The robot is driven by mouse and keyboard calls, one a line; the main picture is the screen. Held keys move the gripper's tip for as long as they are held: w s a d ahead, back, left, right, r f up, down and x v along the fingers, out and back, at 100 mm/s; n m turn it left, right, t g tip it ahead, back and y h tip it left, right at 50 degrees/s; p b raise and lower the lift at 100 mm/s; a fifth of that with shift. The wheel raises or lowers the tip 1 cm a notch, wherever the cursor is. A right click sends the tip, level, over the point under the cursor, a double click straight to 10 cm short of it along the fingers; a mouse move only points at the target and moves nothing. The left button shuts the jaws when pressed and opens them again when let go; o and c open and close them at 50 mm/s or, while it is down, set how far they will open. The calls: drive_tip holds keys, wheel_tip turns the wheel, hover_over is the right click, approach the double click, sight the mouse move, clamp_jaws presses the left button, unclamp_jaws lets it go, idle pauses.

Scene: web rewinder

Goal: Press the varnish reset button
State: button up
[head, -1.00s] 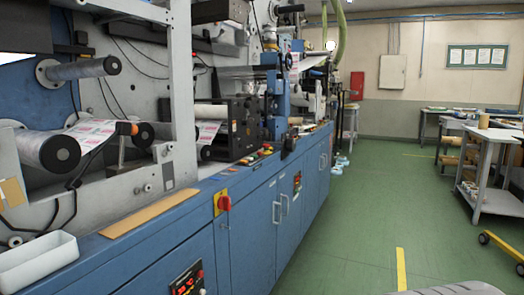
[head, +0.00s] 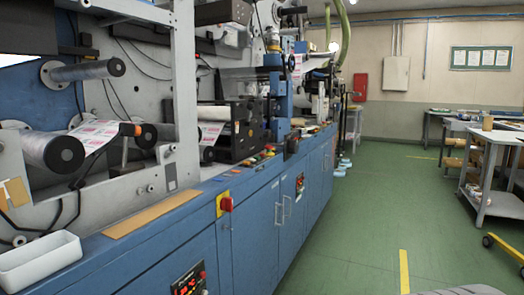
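The blue web rewinder machine (head: 255,225) runs along the left side of the head view. Small red and other coloured buttons (head: 268,151) sit on its ledge near the black print unit (head: 238,130). A control panel (head: 188,282) with a lit red display and small knobs is low on the front, cut by the bottom edge. A second small panel (head: 299,185) with red parts is farther along. I cannot tell which of these is the varnish reset button; labels are too small to read. My gripper is not in view.
A red rotary switch (head: 226,204) on a yellow plate is on the machine's front. A white bin (head: 40,262) stands on the ledge. The green floor (head: 365,220) is clear ahead. A grey cart (head: 492,180) and yellow-legged stand (head: 503,250) are at the right.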

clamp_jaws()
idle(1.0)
